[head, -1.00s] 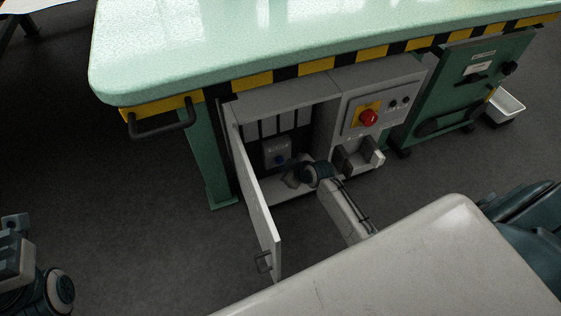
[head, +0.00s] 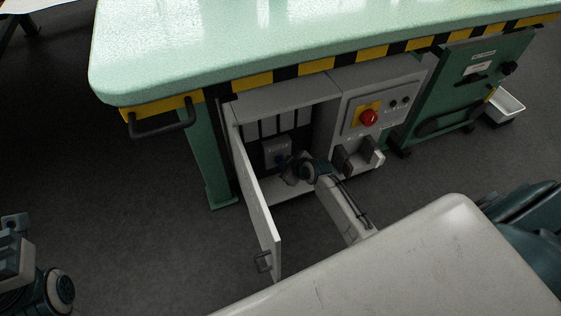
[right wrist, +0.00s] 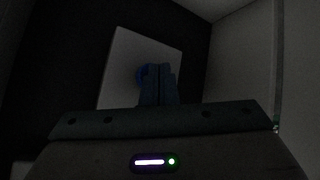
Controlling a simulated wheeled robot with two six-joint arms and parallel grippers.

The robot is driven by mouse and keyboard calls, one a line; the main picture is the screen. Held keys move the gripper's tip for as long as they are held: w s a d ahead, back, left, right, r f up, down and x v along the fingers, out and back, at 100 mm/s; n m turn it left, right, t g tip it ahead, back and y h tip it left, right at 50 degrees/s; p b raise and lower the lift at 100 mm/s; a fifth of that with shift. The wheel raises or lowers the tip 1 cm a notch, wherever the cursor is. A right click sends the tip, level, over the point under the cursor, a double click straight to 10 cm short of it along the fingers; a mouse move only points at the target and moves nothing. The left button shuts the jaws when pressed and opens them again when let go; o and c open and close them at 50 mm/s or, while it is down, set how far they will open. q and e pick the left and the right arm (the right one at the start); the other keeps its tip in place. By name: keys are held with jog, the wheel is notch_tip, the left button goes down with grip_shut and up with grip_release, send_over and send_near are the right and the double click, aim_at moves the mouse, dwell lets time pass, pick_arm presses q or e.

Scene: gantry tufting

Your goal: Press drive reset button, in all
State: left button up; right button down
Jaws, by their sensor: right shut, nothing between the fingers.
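The blue drive reset button (head: 280,160) is on a small grey box (head: 271,148) inside the open cabinet; in the head view my gripper partly covers it. My right gripper (head: 287,166) reaches into the cabinet, shut and empty, its tips at or very near the button. In the right wrist view the shut fingers (right wrist: 158,84) stand in front of the button (right wrist: 141,76), whose left part shows beside them on the pale box face (right wrist: 118,62). I cannot tell whether they touch it. Part of my left arm shows at the lower left; its jaw state is unclear.
The cabinet door (head: 258,205) stands open at the left of my right arm. The green table (head: 250,40) overhangs the cabinet.

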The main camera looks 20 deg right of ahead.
jog(key=shift+w, duration=0.25)
dwell(0.4)
jog(key=shift+s, duration=0.1)
jog(key=shift+s+p, duration=0.6)
jog(key=shift+s, duration=0.2)
jog(key=shift+s, duration=0.1)
jog(key=s+p, duration=0.1)
jog(key=s, duration=0.1)
jog(key=s+p, duration=0.1)
jog(key=s, duration=0.1)
jog(key=shift+s+a, duration=0.2)
jog(key=shift+s, duration=0.2)
